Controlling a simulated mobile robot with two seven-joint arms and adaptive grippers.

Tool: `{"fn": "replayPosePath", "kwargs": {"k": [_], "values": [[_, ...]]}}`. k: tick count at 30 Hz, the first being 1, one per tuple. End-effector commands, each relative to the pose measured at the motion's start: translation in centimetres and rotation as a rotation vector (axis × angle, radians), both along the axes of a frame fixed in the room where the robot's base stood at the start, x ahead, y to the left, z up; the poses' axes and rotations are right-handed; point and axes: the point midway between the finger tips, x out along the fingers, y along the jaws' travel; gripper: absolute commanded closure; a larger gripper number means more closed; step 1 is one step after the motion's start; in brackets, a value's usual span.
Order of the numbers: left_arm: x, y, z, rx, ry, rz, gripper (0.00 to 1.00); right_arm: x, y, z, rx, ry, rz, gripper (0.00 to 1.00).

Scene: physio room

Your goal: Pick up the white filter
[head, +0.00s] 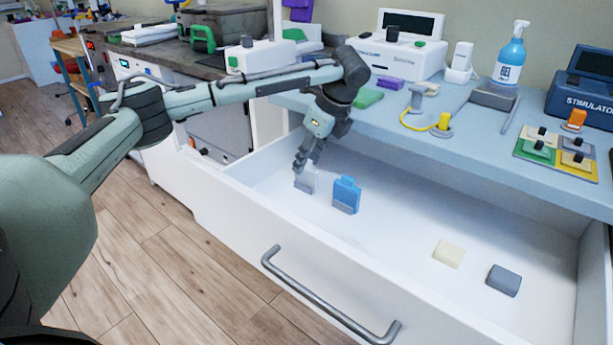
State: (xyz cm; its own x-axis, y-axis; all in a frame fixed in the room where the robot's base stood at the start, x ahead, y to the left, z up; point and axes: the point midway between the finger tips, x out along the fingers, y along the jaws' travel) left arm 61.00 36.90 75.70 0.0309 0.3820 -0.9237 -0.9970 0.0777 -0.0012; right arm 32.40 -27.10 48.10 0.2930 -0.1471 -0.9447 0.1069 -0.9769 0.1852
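A white block with a greyish lower edge, which looks like the white filter (310,181), stands in the open drawer (400,225) near its left end. My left gripper (303,164) reaches down into the drawer with its fingers right at this white piece, overlapping its top left in the view. I cannot tell whether the fingers touch it or are closed on it. A blue filter-like piece (346,192) with a grey base stands just to the right of it. My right gripper is not in view.
A cream block (449,252) and a dark grey block (503,280) lie farther right in the drawer. The drawer's front wall has a metal handle (330,305). The drawer's middle is clear.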

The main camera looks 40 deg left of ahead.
Motion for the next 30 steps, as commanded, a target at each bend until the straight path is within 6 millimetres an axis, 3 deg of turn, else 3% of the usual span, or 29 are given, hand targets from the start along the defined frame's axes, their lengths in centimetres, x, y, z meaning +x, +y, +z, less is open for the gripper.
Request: {"fn": "replayPosePath", "kwargs": {"k": [1,9,20,26,30], "values": [[0.0,0.0,0.0,0.000,0.000,0.000,0.67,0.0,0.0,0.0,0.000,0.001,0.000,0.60],[0.0,0.0,0.0,0.000,0.000,0.000,1.00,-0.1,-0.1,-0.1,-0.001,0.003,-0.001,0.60],[0.0,-0.1,0.3,-0.001,-0.002,-0.001,1.00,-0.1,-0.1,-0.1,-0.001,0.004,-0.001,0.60],[0.1,-0.1,2.2,-0.001,-0.003,0.000,1.00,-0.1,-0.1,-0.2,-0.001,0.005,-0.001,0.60],[-0.3,0.1,4.6,-0.001,0.000,0.000,1.00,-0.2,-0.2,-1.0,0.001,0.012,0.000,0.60]]}}
